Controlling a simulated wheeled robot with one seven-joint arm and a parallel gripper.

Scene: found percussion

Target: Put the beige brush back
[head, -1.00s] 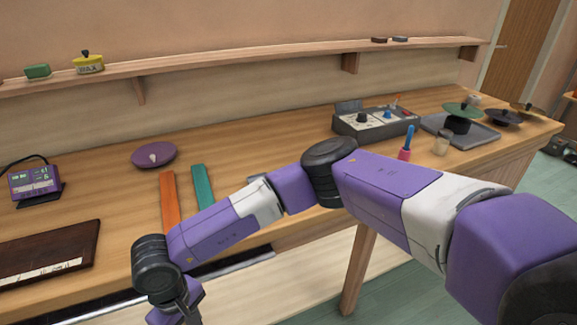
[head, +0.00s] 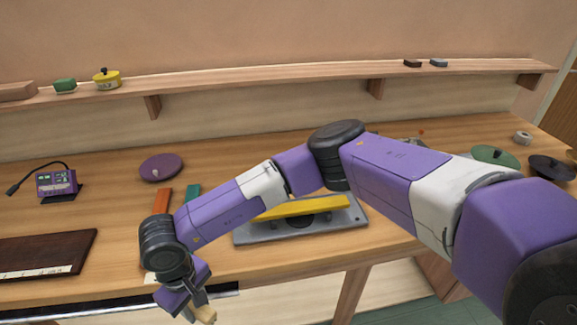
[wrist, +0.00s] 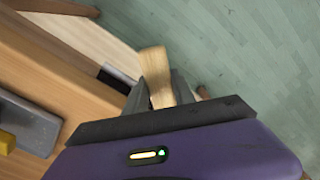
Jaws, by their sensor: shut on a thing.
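My gripper (head: 196,303) is low in the head view, in front of the workbench's front edge. It is shut on a beige, wooden-looking piece, which I take to be the beige brush (head: 206,315); only a stub shows there. In the wrist view my gripper's fingers (wrist: 160,92) close on both sides of the beige brush (wrist: 154,62), which points away from the palm over the green floor. Its other end is hidden between the fingers, and I cannot see bristles.
The workbench (head: 120,215) holds a dark board (head: 45,252), a purple disc (head: 161,167), a purple meter (head: 57,183), an orange bar (head: 162,201) and a grey plate (head: 352,224) under a yellow bar (head: 310,207). A wall shelf (head: 230,84) runs behind. My arm hides part of the bench.

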